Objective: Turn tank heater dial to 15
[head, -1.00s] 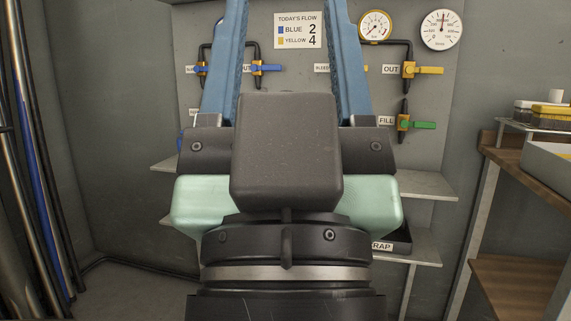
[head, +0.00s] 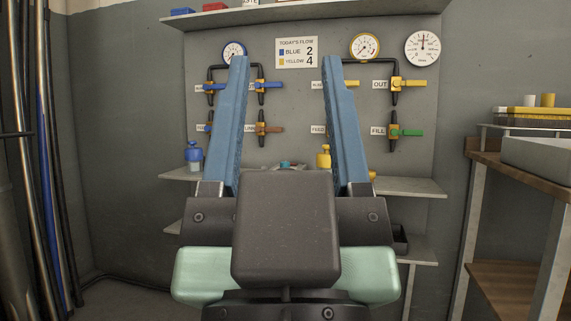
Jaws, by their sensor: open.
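I cannot make out a dial marked as the tank heater in the head view. Much of the middle of the scene is hidden behind my gripper (head: 286,62). My gripper is open and empty, with two blue fingers pointing up and away toward the back panel. A small teal item (head: 285,165), partly hidden, shows low between the fingers; I cannot tell what it is.
The grey panel holds a flow sign (head: 297,52), a blue gauge (head: 234,51), a yellow gauge (head: 365,46), a white gauge (head: 423,48) and several valves. Blue (head: 193,155) and yellow (head: 323,157) containers stand below. A wooden bench (head: 520,168) is right.

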